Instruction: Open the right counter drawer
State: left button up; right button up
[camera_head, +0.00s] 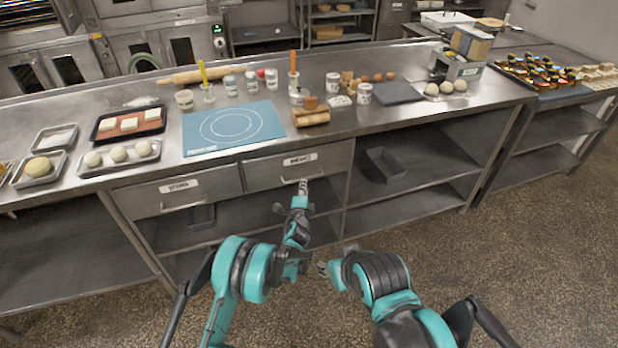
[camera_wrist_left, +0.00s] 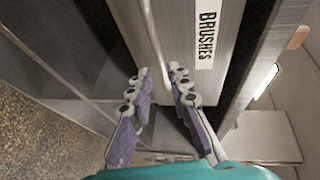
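The right counter drawer (camera_head: 262,176) has a steel front with a label reading BRUSHES, and it looks shut, flush under the counter top. In the left wrist view, its label (camera_wrist_left: 207,40) is beside a thin bar handle (camera_wrist_left: 148,22). My left gripper (camera_head: 303,184) is at the drawer front, by the handle. In the left wrist view its two fingers (camera_wrist_left: 160,72) are apart, and the handle runs down to the gap between the fingertips; contact is not clear. My right gripper (camera_head: 324,268) hangs in front of the counter, away from the drawer; its finger opening is unclear.
A second labelled drawer (camera_head: 170,193) is left of it. Open shelves (camera_head: 420,160) lie below and to the right, with a dark bin (camera_head: 385,163). The counter top holds a blue mat (camera_head: 255,125), trays of dough and jars. The floor (camera_head: 540,250) at right is clear.

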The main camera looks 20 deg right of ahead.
pick_arm(q)
jog(key=b+x, duration=0.2)
jog(key=x, duration=0.4)
jog(key=shift+w, duration=0.25)
grip_shut()
